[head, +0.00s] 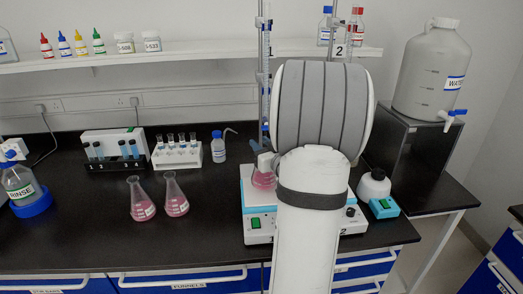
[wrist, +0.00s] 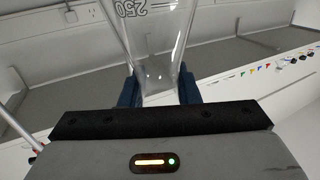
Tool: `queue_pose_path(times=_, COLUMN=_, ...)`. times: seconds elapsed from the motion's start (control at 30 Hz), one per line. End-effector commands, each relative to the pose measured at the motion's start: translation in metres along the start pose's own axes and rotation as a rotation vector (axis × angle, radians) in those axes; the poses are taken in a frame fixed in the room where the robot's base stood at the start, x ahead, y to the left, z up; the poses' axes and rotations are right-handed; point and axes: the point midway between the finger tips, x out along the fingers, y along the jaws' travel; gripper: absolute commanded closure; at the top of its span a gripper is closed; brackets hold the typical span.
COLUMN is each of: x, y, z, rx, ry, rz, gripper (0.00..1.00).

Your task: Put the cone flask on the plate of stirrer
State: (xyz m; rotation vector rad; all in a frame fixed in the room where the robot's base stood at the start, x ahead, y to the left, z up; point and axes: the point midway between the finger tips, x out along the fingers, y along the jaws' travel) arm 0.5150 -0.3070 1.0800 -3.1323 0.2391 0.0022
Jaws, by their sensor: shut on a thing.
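My gripper (wrist: 160,90) is shut on the neck of a clear cone flask (wrist: 163,30), marked 250, in the wrist view. Its blue fingers sit on either side of the glass. In the head view this flask (head: 263,181), with pink liquid, is upright at the white plate of the left stirrer (head: 258,224); whether its base touches the plate I cannot tell. My arm hides much of the gripper and part of the flask there. Two more cone flasks with pink liquid, a left one (head: 141,205) and a right one (head: 175,200), stand on the black bench.
A second stirrer (head: 350,222) is partly behind my arm. A burette (head: 265,75) rises behind the left stirrer. A tube rack (head: 178,157) and a small bottle (head: 218,150) stand behind.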

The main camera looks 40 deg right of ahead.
Motion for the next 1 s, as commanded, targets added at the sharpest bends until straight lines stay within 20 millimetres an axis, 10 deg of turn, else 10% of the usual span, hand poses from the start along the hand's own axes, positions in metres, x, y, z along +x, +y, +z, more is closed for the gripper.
queue_pose_path(times=0.67, x=-0.001, y=0.001, z=0.024, rx=-0.001, ry=0.002, rz=0.001, gripper=1.00)
queue_pose_path(times=0.7, x=-0.001, y=0.001, z=0.023, rx=0.000, ry=0.001, rz=0.001, gripper=0.69)
queue_pose_path(times=1.0, x=-0.001, y=0.001, z=0.023, rx=0.000, ry=0.001, rz=0.002, gripper=0.49)
